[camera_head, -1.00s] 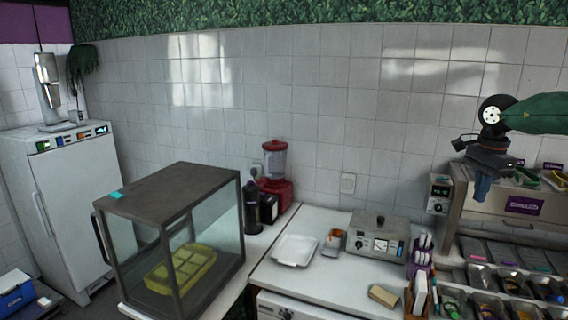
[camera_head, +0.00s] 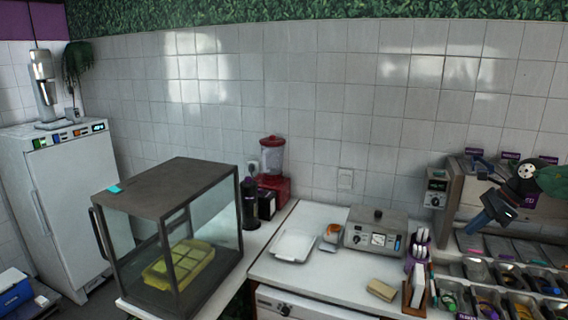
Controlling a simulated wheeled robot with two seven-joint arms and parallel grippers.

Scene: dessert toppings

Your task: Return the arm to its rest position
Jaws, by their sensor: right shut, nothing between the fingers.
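My right arm comes in from the right edge, with a green sleeve (camera_head: 553,180) and a dark wrist. My right gripper (camera_head: 475,226) is shut and empty. It points down and to the left, in front of the grey toppings station (camera_head: 462,195) and above its topping bins. My left gripper and left arm are not in view.
Topping bins (camera_head: 510,278) fill the lower right. On the white counter (camera_head: 315,268) are a white tray (camera_head: 293,246), a grey appliance (camera_head: 374,233) and a tan block (camera_head: 381,290). A glass case (camera_head: 170,190) stands left, near a red blender (camera_head: 272,165). The counter's middle is clear.

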